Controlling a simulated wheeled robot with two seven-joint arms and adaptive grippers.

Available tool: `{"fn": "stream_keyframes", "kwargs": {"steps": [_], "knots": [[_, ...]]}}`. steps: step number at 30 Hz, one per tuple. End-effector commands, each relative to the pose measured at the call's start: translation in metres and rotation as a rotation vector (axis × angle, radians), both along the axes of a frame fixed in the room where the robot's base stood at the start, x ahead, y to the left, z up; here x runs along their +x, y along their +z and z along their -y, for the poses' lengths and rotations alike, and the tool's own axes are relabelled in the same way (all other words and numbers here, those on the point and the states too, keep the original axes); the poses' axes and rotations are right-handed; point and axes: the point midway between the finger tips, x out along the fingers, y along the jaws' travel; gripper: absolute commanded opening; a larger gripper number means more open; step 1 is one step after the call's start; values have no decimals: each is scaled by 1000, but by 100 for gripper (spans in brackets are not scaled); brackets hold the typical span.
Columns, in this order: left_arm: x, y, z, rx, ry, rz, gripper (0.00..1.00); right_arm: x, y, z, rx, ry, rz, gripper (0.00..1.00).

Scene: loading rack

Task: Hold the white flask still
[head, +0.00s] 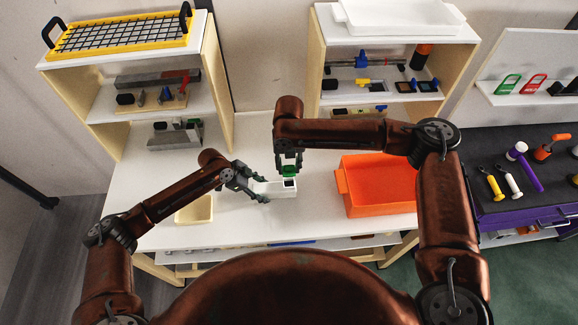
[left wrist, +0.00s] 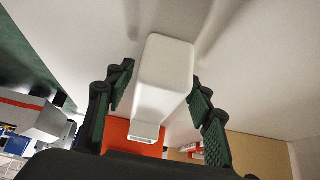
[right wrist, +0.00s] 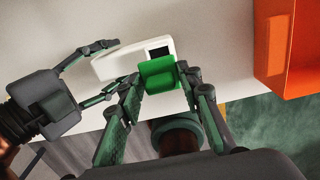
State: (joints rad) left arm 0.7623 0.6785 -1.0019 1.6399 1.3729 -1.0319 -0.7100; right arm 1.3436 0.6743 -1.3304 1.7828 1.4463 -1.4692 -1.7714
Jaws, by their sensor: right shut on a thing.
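The white flask (head: 274,190) lies on the white table top, with a dark square patch at its right end. It also shows in the left wrist view (left wrist: 165,75) and the right wrist view (right wrist: 118,64). My left gripper (head: 256,189) is open, its fingers on either side of the flask; in the left wrist view a gap shows at the left finger. My right gripper (head: 289,169) is shut on a green block-like piece (right wrist: 158,73), right beside the dark patch. I cannot tell whether the green piece touches the flask.
An orange bin (head: 378,186) stands to the right of the flask. A cream tray (head: 194,210) lies to the left. Shelves with tools (head: 160,100) stand behind on both sides. A purple tool bench (head: 530,205) is at the far right.

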Motion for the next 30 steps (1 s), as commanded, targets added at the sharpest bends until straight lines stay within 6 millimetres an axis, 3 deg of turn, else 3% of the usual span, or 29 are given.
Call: {"fn": "stream_keyframes", "kwargs": {"steps": [14, 30], "knots": [[1, 8, -5, -1, 0, 2, 56, 0, 0, 0, 0, 0, 0, 16], [1, 88, -60, -1, 1, 2, 56, 0, 0, 0, 0, 0, 0, 16]]}}
